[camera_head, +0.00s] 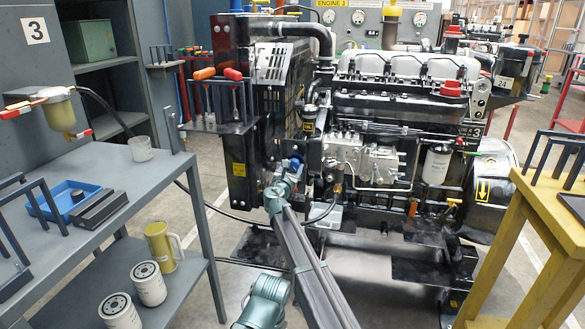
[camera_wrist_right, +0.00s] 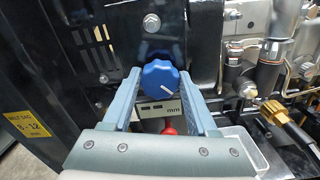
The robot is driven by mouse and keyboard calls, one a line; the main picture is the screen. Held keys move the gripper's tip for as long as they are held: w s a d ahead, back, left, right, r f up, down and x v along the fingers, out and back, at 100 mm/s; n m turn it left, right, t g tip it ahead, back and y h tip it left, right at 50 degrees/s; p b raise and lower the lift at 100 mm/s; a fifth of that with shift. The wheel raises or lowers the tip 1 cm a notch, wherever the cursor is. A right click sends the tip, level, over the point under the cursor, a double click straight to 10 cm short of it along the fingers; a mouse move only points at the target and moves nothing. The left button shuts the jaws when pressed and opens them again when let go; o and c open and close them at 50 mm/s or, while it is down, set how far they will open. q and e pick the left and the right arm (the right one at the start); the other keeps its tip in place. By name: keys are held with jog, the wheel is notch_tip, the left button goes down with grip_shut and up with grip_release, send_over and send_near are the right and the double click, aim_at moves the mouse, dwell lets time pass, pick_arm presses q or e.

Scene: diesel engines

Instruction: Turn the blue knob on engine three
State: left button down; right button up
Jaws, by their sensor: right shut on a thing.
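The blue knob (camera_head: 293,163) is on the front side of the black engine (camera_head: 400,110), left of its centre. A "3" sign (camera_head: 35,30) hangs on the wall. In the right wrist view the knob (camera_wrist_right: 160,80) is round with a white pointer line aimed to the lower right. My right gripper (camera_head: 284,176) reaches up to it from below. In its wrist view my right gripper (camera_wrist_right: 160,76) has one finger on each side of the knob and is shut on it. My left gripper is not in view.
A grey workbench (camera_head: 110,170) with a blue tray (camera_head: 62,203) stands at left, a yellow table (camera_head: 515,220) at right.

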jog(key=shift+m, duration=1.7)
jog(key=o, duration=1.4)
jog(key=shift+s, duration=0.15)
